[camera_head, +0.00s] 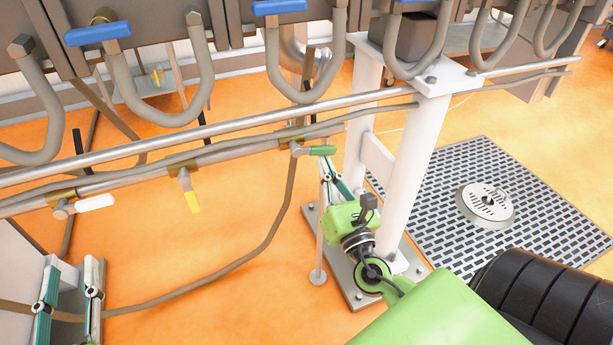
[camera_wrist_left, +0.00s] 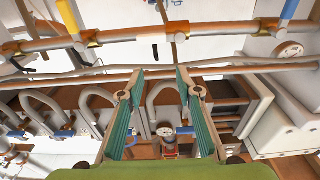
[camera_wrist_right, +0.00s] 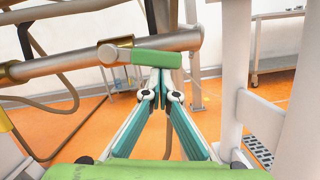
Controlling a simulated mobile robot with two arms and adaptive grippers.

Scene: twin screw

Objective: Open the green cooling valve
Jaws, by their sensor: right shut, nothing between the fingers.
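The green valve handle (camera_head: 322,150) sticks out to the right from its pivot on the lower pipe. It also shows in the right wrist view (camera_wrist_right: 157,58), roughly level and slightly angled to the pipe. My right gripper (camera_head: 328,170) is just below the handle, its fingers pointing up. In the right wrist view its fingertips (camera_wrist_right: 160,76) are together with nothing between them, close to the handle's right part; I cannot tell whether they touch it. My left gripper (camera_head: 70,268) is at the lower left, away from the green handle. Its fingers are apart and empty in the left wrist view (camera_wrist_left: 160,76).
A white handle (camera_head: 95,203) and a yellow handle (camera_head: 190,200) hang on the same pipe (camera_head: 230,150), left of the green one. A white post (camera_head: 405,165) stands just right of my right gripper. Blue handles (camera_head: 97,33) sit above. Orange floor lies below.

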